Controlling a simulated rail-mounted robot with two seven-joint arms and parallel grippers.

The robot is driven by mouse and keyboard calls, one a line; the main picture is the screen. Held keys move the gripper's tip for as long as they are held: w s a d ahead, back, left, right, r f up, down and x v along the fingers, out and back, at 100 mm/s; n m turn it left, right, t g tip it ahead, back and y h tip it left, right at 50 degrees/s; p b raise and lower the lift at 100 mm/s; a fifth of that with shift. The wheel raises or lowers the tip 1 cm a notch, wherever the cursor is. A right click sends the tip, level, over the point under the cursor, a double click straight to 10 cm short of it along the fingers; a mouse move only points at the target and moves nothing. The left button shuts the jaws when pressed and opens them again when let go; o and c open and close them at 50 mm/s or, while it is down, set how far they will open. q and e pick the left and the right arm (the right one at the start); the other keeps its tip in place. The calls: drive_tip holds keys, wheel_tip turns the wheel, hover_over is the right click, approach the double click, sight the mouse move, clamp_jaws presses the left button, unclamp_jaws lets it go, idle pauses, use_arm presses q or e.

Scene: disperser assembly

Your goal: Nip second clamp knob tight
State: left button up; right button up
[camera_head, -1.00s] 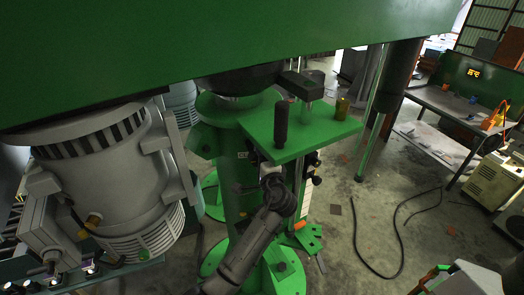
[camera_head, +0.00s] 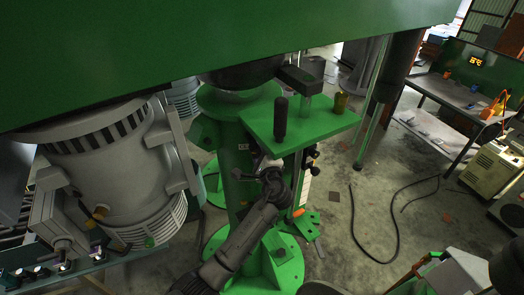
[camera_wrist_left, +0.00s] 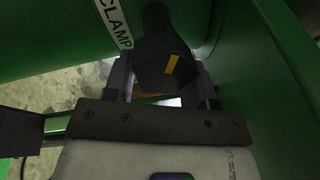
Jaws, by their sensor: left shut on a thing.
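The clamp knob (camera_wrist_left: 160,45) is dark, with a yellow mark on its end. In the left wrist view it sits between the fingers of my left gripper (camera_wrist_left: 164,84), which is shut on it. A white label reading CLAMP (camera_wrist_left: 113,22) is on the green surface beside it. In the head view my left gripper (camera_head: 268,166) is up against the green column (camera_head: 232,150), below the green bracket plate; the gripped knob is hidden there. Small black knobs (camera_head: 312,158) show right of the gripper. My right gripper is not in view.
The green bracket plate (camera_head: 318,126) carries an upright black handle (camera_head: 281,118) and a brass part (camera_head: 340,102). A large grey motor (camera_head: 105,165) stands on the left, and a wide green beam (camera_head: 200,45) crosses above. A dark cable (camera_head: 395,240) lies on open floor at right.

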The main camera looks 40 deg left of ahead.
use_arm(q)
drive_tip(key=shift+r, duration=0.15)
drive_tip(key=o, duration=0.9)
drive_tip(key=shift+s+d+f, duration=0.2)
drive_tip(key=r+b+v, duration=0.1)
drive_tip(key=b+v, duration=0.3)
drive_tip(key=v, duration=0.9)
drive_tip(key=shift+f+b, duration=0.35)
drive_tip(key=shift+f, duration=0.05)
drive_tip(key=shift+s, duration=0.1)
